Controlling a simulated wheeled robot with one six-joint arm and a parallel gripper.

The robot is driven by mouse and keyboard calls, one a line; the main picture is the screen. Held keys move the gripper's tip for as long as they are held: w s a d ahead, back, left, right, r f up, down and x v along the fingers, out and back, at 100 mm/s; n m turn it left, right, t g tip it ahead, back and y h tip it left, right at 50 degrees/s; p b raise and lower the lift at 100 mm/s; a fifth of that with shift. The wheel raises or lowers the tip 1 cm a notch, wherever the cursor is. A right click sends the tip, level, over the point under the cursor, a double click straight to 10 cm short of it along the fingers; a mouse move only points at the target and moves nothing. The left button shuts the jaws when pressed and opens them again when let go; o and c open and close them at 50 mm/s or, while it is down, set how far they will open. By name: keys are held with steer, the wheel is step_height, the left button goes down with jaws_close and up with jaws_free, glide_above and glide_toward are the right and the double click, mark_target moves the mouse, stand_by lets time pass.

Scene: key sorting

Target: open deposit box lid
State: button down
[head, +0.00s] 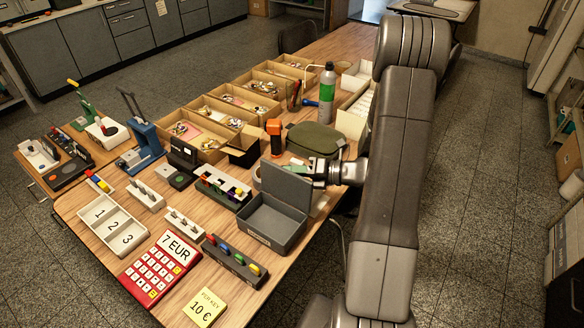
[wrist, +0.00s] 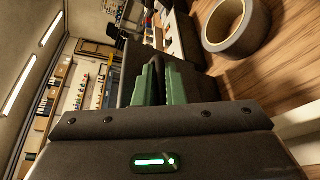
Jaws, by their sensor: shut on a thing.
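The deposit box (head: 262,233) is a dark grey open-topped box near the right front edge of the wooden table. Its lid (head: 286,188) stands roughly upright at the box's back right side, and the empty inside shows. My gripper (head: 303,171) reaches in from the right to the lid's upper edge. In the wrist view my gripper (wrist: 161,84) has green fingers closed on the dark lid (wrist: 131,74). The exact contact is partly hidden by the fingers and the lid.
A red keypad (head: 157,268) with a 7 EUR display, a numbered tray (head: 122,243) and a rack of coloured keys (head: 234,262) stand left and in front. A grey ring (wrist: 237,28) shows in the wrist view.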

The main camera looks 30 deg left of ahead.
steer(key=c, duration=1.8)
jaws_free()
steer(key=b+v, duration=0.1)
steer(key=v, duration=1.3)
